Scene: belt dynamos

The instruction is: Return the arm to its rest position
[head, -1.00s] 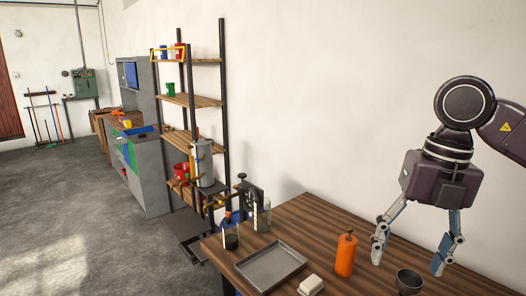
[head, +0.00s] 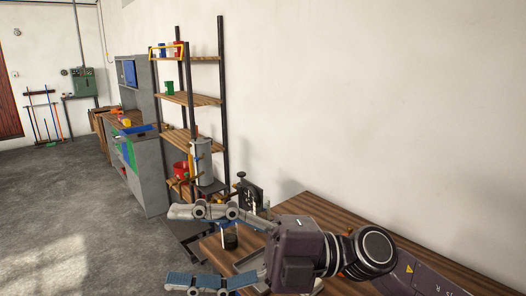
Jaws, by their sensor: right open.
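My right gripper (head: 170,246) comes in from the right, low in the head view. It points left, with its two fingers spread apart and nothing between them. The upper finger passes in front of the area by the glass jar and the lower finger is over the floor side of the table. My dark wrist and arm cover much of the wooden table (head: 310,206). My left gripper is not in view.
A metal tray (head: 249,262) shows partly behind my wrist. A jar with dark contents (head: 230,240) and a black stand (head: 249,190) are near the table's far left end. A shelf rack (head: 222,100) stands beyond. Open floor (head: 80,220) lies at left.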

